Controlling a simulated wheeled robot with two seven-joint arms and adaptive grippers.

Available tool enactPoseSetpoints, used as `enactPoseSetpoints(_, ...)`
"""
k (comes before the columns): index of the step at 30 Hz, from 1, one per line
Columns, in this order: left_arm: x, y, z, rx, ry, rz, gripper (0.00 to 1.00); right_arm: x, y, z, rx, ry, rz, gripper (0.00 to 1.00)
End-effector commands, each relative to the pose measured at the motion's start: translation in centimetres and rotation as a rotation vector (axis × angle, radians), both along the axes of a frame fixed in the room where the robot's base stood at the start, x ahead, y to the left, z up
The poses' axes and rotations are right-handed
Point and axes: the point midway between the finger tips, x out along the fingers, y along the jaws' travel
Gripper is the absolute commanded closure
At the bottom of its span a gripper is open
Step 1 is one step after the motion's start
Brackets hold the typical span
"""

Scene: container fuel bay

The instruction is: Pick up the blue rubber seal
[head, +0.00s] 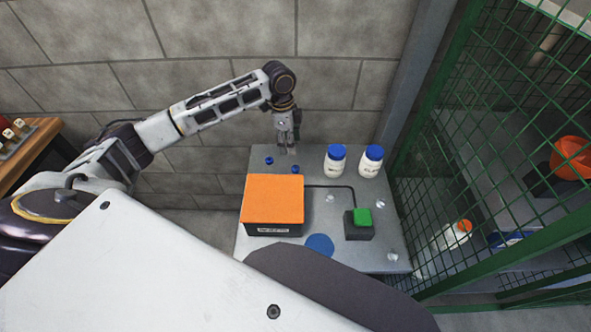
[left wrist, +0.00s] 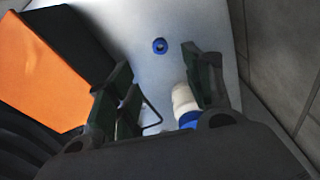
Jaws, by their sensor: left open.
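Two small blue pieces lie on the grey table near its back left corner. One (head: 269,160) is to the left and the other (head: 295,169) is just behind the orange box; at this size I cannot tell their shapes apart. In the left wrist view a blue ring-shaped seal (left wrist: 160,45) with a dark centre lies flat on the table, beyond my fingertips. My left gripper (head: 289,146) points down over the back of the table. Its fingers are spread in the left wrist view (left wrist: 160,85), with nothing between them touching. My right gripper is out of view.
An orange-topped black box (head: 273,200) stands close in front of the pieces. Two white bottles with blue caps (head: 336,158) (head: 371,161) stand to the right. A green button box (head: 358,224) and a flat blue disc (head: 319,245) are nearer. A green mesh cage (head: 440,120) borders the right.

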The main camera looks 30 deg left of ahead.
Motion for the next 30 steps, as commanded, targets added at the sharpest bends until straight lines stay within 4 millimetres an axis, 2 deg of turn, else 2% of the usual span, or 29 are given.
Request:
enactPoseSetpoints(9, 0.1, -0.5, -4.3, 0.0, 0.002, 0.0, 0.49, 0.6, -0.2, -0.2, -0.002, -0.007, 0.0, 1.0)
enactPoseSetpoints(15, 0.1, -0.8, -6.4, -0.001, 0.002, 0.001, 0.49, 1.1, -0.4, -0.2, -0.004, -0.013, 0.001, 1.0)
enactPoseSetpoints(30, 0.2, -0.9, -7.1, 0.0, 0.0, 0.0, 0.49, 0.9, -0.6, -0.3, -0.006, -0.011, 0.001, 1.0)
